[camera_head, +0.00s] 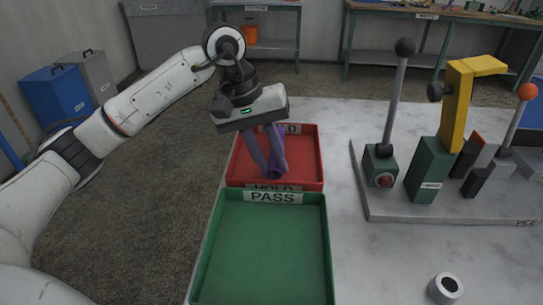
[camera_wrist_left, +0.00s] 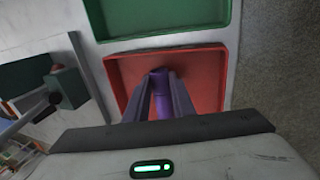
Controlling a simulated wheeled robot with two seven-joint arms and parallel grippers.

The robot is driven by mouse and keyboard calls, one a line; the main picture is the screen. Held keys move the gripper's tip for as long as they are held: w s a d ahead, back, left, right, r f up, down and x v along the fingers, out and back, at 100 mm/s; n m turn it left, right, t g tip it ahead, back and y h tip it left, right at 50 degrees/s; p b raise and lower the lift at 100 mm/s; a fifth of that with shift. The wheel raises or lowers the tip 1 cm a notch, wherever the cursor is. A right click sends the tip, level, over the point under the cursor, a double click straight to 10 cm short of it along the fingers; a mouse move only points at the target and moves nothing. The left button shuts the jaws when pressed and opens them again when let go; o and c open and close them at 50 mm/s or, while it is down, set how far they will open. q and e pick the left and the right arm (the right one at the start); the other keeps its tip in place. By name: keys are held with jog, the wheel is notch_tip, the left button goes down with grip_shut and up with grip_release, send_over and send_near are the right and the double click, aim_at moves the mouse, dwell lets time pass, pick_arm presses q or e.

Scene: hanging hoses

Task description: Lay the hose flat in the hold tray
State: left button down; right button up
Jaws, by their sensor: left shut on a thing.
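A purple hose (camera_head: 276,160) hangs from my left gripper (camera_head: 264,172) over the red hold tray (camera_head: 309,158). The gripper points down and is shut on the hose. In the left wrist view the hose (camera_wrist_left: 161,96) shows between the two fingers (camera_wrist_left: 160,85), with the red tray (camera_wrist_left: 208,80) behind it. Whether the hose's lower end touches the tray floor I cannot tell. My right gripper is not in view.
The empty green PASS tray (camera_head: 262,250) stands in front of the red one. To the right are a vise fixture (camera_head: 432,180) with tall levers and a small grey-white cylinder (camera_head: 445,287). The white table (camera_head: 350,255) is bare between them.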

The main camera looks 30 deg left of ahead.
pick_arm(q)
jog(key=shift+f, duration=0.1)
jog(key=c, duration=1.4)
grip_release()
jog(key=shift+c, duration=0.2)
jog(key=p+v, duration=0.1)
jog(key=v, duration=0.9)
